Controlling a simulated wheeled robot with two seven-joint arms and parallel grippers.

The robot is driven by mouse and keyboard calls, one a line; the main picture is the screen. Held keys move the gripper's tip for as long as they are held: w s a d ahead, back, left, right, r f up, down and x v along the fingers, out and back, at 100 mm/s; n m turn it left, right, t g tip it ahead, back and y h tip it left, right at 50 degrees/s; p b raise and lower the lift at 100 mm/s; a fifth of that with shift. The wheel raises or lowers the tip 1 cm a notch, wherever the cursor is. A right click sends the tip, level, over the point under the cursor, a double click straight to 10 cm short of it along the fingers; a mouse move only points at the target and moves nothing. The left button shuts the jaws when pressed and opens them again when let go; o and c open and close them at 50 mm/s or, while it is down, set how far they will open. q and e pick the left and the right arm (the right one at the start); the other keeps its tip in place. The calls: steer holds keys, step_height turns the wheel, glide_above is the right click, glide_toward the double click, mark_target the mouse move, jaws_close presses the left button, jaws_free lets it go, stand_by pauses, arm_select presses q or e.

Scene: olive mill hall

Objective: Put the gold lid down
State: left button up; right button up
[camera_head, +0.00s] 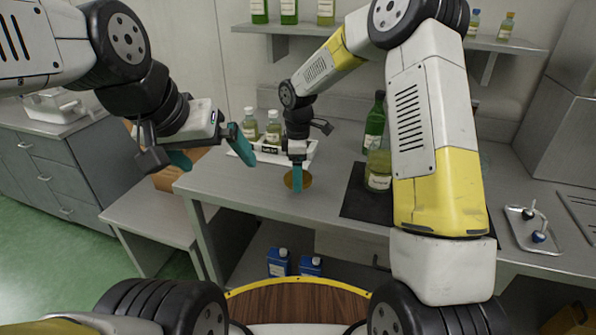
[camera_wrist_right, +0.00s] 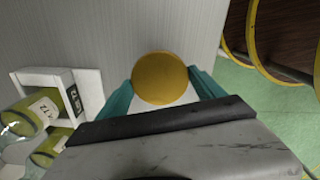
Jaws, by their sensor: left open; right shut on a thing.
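The gold lid (camera_head: 303,183) is a round disc at the left part of the steel table (camera_head: 250,195). My right gripper (camera_head: 297,178) points down over it, with a teal finger in front of the disc. In the right wrist view the lid (camera_wrist_right: 160,78) sits between the two teal fingers, and the right gripper (camera_wrist_right: 161,92) is shut on it. The lid is at or just above the tabletop; I cannot tell whether it touches.
A white crate (camera_head: 243,150) with several bottles stands behind the lid. A small tray (camera_head: 520,232) lies far right. Bare tabletop surrounds the lid in front.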

steer(key=shift+f, duration=1.75)
steer(key=shift+f, duration=0.15)
steer(key=o, duration=1.5)
steer(key=shift+o, duration=0.2)
